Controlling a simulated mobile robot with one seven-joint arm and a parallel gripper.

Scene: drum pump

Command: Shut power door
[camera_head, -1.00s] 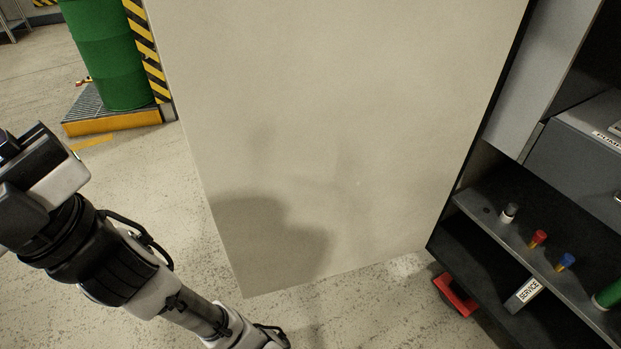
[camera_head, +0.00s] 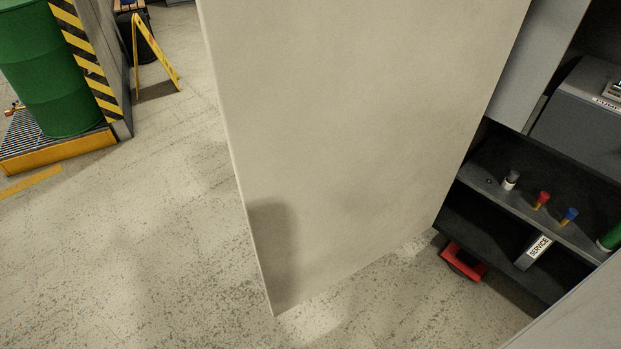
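A large plain beige door panel (camera_head: 360,130) fills the middle of the head view and stands open. Its right edge meets the dark cabinet (camera_head: 452,212); its left edge stands free over the floor. I take this panel as the power door, though no label on it shows. A soft shadow lies on its lower left part. Inside the cabinet, a grey box (camera_head: 580,110) sits above a shelf. My gripper is not in view. A pale panel (camera_head: 585,315) cuts across the lower right corner.
A red object (camera_head: 462,262) lies at the cabinet's foot. A green drum (camera_head: 42,75) and yellow floor sign (camera_head: 152,55) stand back left. Floor left of the door is clear.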

